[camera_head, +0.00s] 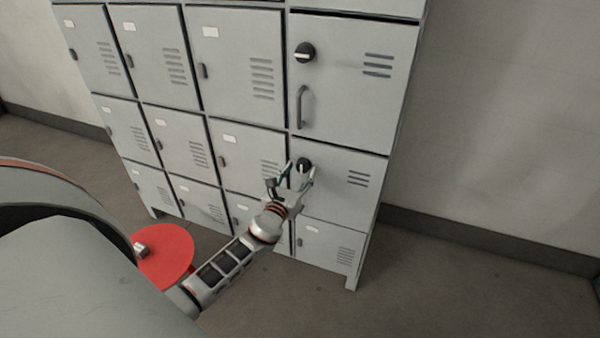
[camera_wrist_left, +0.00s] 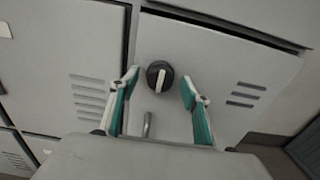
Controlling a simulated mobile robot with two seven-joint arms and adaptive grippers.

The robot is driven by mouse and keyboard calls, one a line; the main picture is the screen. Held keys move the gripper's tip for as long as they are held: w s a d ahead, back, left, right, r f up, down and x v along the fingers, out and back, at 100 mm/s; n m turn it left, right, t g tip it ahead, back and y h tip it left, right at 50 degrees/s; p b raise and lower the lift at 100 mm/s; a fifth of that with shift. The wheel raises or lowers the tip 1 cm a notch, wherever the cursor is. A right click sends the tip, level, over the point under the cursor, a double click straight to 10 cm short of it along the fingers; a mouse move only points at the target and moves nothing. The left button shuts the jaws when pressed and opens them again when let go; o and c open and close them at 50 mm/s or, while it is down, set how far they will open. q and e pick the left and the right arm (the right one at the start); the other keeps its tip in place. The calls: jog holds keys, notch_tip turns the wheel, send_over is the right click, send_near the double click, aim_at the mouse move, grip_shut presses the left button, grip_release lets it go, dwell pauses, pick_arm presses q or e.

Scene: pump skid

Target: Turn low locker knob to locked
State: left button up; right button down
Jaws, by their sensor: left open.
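The low locker knob (camera_head: 304,165) is a round black dial with a white bar, on the grey low locker door (camera_head: 345,195) in the right column. In the left wrist view the knob (camera_wrist_left: 159,76) shows between and beyond the fingertips, its white bar close to upright, leaning slightly. My left gripper (camera_head: 298,172) is open in front of the knob, with one finger on each side. In the left wrist view the open left gripper (camera_wrist_left: 159,85) holds nothing, and I see no contact with the knob. My right gripper is not in view.
An upper door (camera_head: 345,90) has a similar knob (camera_head: 305,52) and a handle (camera_head: 301,106). A small handle (camera_wrist_left: 147,124) shows below the low knob in the wrist view. A red round surface (camera_head: 165,262) is at lower left. Floor (camera_head: 450,285) at right is clear.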

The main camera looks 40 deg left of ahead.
pick_arm(q)
jog(key=shift+c, duration=0.3)
jog(key=c, duration=1.1)
jog(key=shift+o, duration=0.2)
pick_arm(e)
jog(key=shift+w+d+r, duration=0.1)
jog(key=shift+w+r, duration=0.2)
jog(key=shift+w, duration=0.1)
